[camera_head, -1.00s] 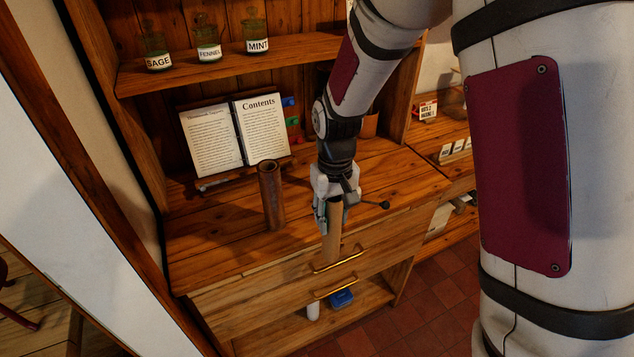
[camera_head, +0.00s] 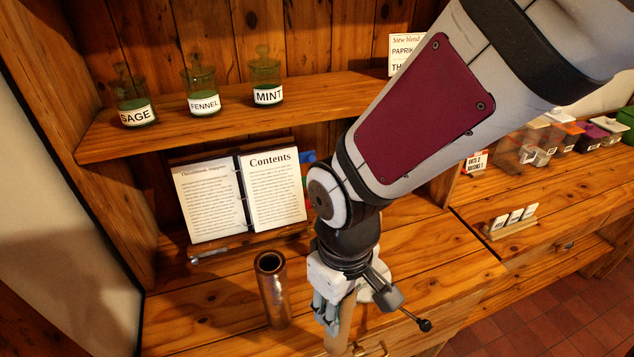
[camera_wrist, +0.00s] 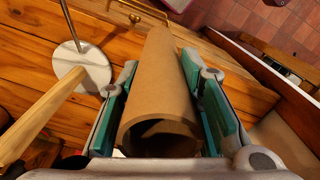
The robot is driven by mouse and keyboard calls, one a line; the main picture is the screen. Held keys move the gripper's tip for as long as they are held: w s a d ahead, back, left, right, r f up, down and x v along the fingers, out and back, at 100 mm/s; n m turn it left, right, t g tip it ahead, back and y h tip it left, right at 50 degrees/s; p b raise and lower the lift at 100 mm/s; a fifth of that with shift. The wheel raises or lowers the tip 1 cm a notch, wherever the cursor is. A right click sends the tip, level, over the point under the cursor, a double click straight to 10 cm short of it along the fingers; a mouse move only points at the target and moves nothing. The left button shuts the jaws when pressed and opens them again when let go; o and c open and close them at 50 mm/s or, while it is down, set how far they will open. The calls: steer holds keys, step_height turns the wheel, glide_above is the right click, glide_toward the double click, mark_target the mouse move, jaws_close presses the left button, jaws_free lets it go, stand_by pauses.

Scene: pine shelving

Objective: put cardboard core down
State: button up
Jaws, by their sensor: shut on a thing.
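The cardboard core is a plain tan tube (camera_wrist: 165,80) with its hollow near end facing the wrist camera. My gripper (camera_head: 335,318) is shut on it, with a finger pad along each side in the wrist view. In the head view the tan core (camera_head: 341,338) hangs down from my gripper, in front of the pine counter's front edge, and its lower part is cut off by the picture edge. I cannot tell whether its far end touches anything.
A dark brown tube (camera_head: 272,290) stands upright on the counter (camera_head: 215,310), left of my gripper. An open book (camera_head: 243,195) leans behind it. Labelled jars (camera_head: 202,92) stand on the shelf above.

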steer(key=w+f, duration=0.2)
steer(key=w, duration=0.4)
steer(key=w+a+f+p, duration=0.1)
steer(key=w+f, duration=0.1)
steer(key=w, duration=0.5)
steer(key=shift+w+f, duration=0.3)
steer(key=shift+f, duration=0.2)
steer(key=o, duration=0.8)
steer(key=shift+o, duration=0.2)
